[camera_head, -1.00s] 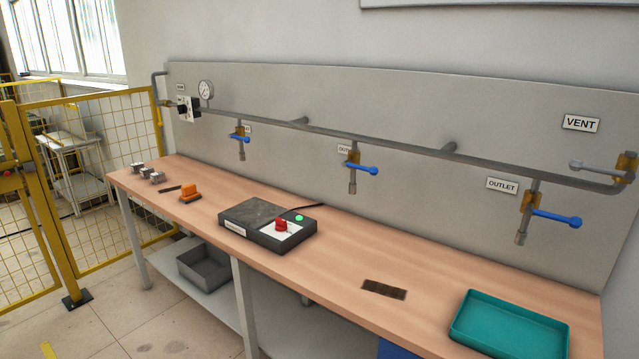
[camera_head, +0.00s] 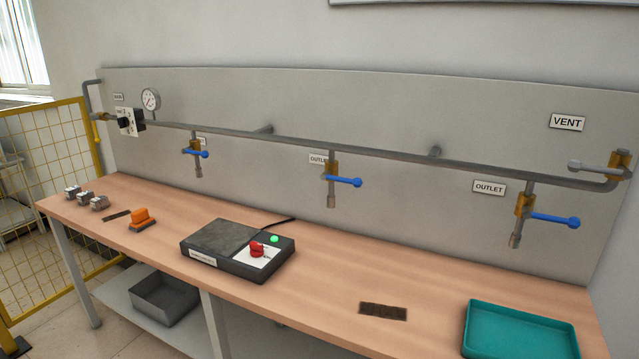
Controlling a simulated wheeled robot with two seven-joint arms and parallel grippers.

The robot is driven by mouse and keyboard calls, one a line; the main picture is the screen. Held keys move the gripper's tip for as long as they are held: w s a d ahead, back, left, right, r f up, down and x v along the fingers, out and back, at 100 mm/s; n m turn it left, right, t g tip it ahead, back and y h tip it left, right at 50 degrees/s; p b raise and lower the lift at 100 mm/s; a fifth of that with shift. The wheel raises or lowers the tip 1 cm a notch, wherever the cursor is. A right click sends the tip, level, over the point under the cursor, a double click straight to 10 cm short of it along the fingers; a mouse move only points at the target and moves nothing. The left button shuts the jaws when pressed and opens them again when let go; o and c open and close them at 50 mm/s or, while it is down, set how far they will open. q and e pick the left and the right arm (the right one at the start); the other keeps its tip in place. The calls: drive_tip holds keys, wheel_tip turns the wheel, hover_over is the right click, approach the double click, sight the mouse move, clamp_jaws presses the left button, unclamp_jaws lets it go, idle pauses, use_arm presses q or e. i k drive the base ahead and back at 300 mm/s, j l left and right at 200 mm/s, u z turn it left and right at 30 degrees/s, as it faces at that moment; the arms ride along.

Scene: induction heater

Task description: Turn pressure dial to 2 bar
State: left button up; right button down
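The pressure dial is a black knob (camera_head: 124,121) on a small white plate at the left end of the grey back panel. Its setting is too small to read. A round white pressure gauge (camera_head: 151,99) stands on the pipe just right of it; its reading cannot be made out. Neither of my grippers is in view.
A wooden bench (camera_head: 330,285) runs along the panel. On it are a black heater box (camera_head: 215,242) with a red knob, an orange block (camera_head: 143,216), several small metal blocks and a teal tray (camera_head: 520,335). Blue-handled valves (camera_head: 345,182) hang from the pipe (camera_head: 380,155). A yellow fence (camera_head: 60,180) stands left.

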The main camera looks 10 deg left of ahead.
sight(122, 122)
drive_tip(key=i+j+z, duration=0.1)
drive_tip(key=j, duration=0.4)
drive_tip(key=i+j+z, duration=0.1)
drive_tip(key=j, duration=0.4)
drive_tip(key=i+j+z, duration=0.1)
drive_tip(key=j, duration=0.4)
drive_tip(key=i+j, duration=0.15)
drive_tip(key=j, duration=0.35)
drive_tip(key=i+j, duration=0.1)
drive_tip(key=j, duration=0.45)
drive_tip(key=i+j, duration=0.1)
drive_tip(key=j, duration=0.4)
drive_tip(key=i+j, duration=0.1)
drive_tip(key=j, duration=0.45)
drive_tip(key=i+j+z, duration=0.1)
drive_tip(key=j, duration=0.45)
drive_tip(key=i+j, duration=0.1)
drive_tip(key=j, duration=0.4)
